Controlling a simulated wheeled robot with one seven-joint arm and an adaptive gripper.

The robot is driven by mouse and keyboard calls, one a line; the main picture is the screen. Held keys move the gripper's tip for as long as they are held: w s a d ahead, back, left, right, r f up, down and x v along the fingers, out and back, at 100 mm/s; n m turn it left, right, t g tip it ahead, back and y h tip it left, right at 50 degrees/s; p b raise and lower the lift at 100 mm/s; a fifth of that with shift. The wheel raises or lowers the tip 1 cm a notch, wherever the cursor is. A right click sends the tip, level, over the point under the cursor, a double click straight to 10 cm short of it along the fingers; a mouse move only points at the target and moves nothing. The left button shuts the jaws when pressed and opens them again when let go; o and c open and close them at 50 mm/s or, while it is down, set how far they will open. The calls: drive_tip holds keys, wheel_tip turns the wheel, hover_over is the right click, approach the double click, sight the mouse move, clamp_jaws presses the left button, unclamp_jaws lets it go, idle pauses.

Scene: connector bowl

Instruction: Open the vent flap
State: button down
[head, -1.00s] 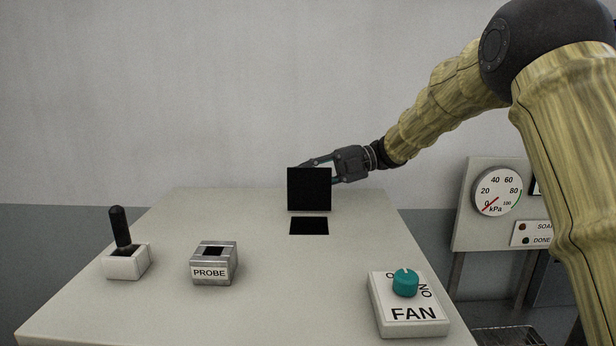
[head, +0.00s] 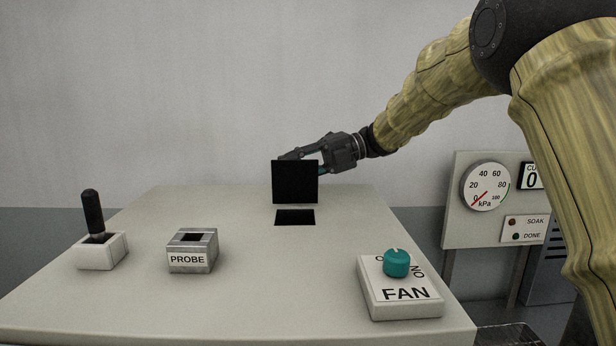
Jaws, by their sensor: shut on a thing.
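The vent flap (head: 295,183) is a black square plate standing upright toward the back of the pale table. Just in front of its lower edge is a dark rectangular opening (head: 295,217) in the tabletop. My gripper (head: 303,157) is at the flap's top edge, reaching in from the right and behind it. It is shut on the flap; the fingertips are partly hidden behind the plate.
A probe block (head: 193,251) and a black-handled lever on a white base (head: 101,252) stand at the left. A FAN box (head: 400,290) with a teal knob (head: 396,263) sits at the front right. A gauge panel (head: 493,200) stands beyond the table's right side. The middle of the tabletop is clear.

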drive_tip(key=shift+w+d+r, duration=0.1)
drive_tip(key=shift+d+r, duration=0.05)
drive_tip(key=shift+r, duration=0.1)
drive_tip(key=c, duration=1.3)
unclamp_jaws()
drive_tip(key=shift+d, duration=0.1)
drive_tip(key=shift+o, duration=0.8)
drive_tip(key=shift+d+f, duration=0.1)
drive_tip(key=shift+d, duration=0.05)
drive_tip(key=shift+a, duration=0.3)
drive_tip(key=v, duration=1.2)
drive_tip(key=shift+d, duration=0.15)
drive_tip(key=shift+f, duration=0.1)
